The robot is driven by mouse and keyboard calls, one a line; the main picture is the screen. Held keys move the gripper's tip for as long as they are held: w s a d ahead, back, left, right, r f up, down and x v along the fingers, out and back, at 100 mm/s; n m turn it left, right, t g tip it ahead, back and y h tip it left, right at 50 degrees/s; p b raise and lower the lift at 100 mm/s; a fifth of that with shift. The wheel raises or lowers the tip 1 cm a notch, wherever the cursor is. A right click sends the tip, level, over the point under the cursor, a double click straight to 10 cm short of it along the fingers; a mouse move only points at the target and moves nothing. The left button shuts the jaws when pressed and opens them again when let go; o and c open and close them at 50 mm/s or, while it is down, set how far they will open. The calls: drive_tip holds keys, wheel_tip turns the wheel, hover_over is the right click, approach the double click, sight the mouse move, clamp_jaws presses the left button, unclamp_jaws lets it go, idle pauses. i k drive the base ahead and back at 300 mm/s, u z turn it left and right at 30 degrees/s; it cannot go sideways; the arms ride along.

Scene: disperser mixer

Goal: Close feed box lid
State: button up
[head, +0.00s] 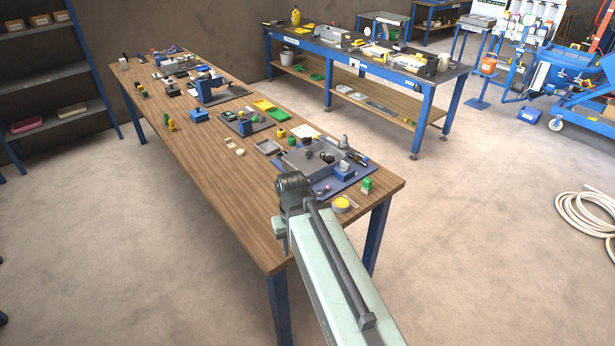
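No feed box lid can be told for certain among the small parts on the wooden table (205,160). At the near end of this table, a blue mat (322,191) carries a grey flat unit (300,163) with dark round parts on it. A small blue block (343,173) stands on its near right side. These parts are too small to tell whether any lid is open or shut. My pale green arm reaches up from the bottom to a grey joint at the table's near edge. My gripper cannot be made out, so its hold is not shown.
A yellow-topped round dish (342,204) and green blocks (367,185) lie near the table's right corner. A grey tray (267,147) sits left of the mat. A blue-framed workbench (370,70) stands behind. Open floor lies on both sides; a hose coil (585,215) lies at right.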

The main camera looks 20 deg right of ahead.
sight(304, 160)
drive_tip(key=k, duration=0.2)
drive_tip(key=z, duration=0.3)
drive_tip(key=i, duration=1.05)
drive_tip(key=u, duration=2.15)
drive_tip(key=k, duration=0.7)
drive_tip(key=u, duration=0.75)
drive_tip(key=i, duration=0.95)
